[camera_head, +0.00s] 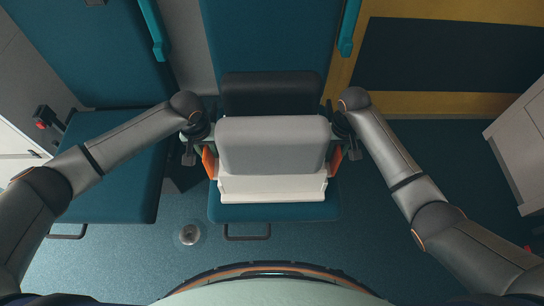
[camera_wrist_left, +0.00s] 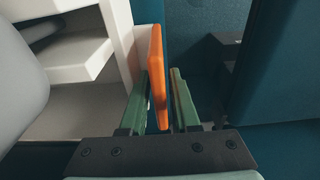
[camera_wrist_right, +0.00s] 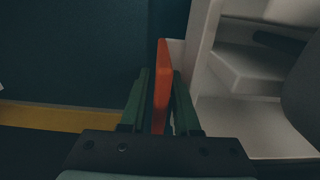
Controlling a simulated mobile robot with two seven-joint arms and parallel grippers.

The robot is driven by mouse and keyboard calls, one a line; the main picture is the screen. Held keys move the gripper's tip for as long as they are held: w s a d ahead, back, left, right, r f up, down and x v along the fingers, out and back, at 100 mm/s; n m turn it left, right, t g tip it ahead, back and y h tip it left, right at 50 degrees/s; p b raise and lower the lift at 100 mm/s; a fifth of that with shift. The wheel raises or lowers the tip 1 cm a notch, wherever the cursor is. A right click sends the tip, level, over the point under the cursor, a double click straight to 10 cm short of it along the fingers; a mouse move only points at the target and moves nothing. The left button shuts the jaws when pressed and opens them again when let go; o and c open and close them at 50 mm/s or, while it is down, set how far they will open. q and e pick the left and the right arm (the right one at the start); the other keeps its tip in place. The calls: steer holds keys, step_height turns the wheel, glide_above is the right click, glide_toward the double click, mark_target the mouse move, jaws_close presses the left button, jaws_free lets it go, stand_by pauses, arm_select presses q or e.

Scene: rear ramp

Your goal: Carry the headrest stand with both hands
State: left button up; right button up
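The headrest stand is a white open-fronted frame (camera_head: 272,188) with a grey cushion (camera_head: 272,140) on top. It appears over the teal seat in the head view; I cannot tell whether it touches the seat. My left gripper (camera_head: 204,146) is at its left orange side plate (camera_wrist_left: 157,75). In the left wrist view, the fingers (camera_wrist_left: 160,85) stand either side of this plate, with a narrow gap at the outer finger. My right gripper (camera_head: 342,146) is at the right orange plate (camera_wrist_right: 161,85). Its fingers (camera_wrist_right: 160,85) straddle that plate, also with a narrow outer gap.
A teal seat (camera_head: 235,213) lies under the stand, with a dark headrest (camera_head: 270,90) behind. A teal bench (camera_head: 115,190) stands left. White cabinets (camera_head: 520,140) stand right. A round floor fitting (camera_head: 190,235) is at front left; floor nearby is clear.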

arm_select(q)
steer(key=shift+f, duration=0.1)
arm_select(e)
steer(key=shift+f, duration=0.1)
arm_select(q)
steer(key=shift+c, duration=0.2)
arm_select(e)
steer(key=shift+c, duration=0.2)
arm_select(q)
jaws_close()
arm_select(e)
jaws_close()
stand_by(0.6)
arm_select(q)
steer(key=shift+w+r, duration=0.15)
steer(key=shift+r, duration=0.1)
arm_select(e)
steer(key=shift+w+r, duration=0.15)
steer(key=shift+r, duration=0.05)
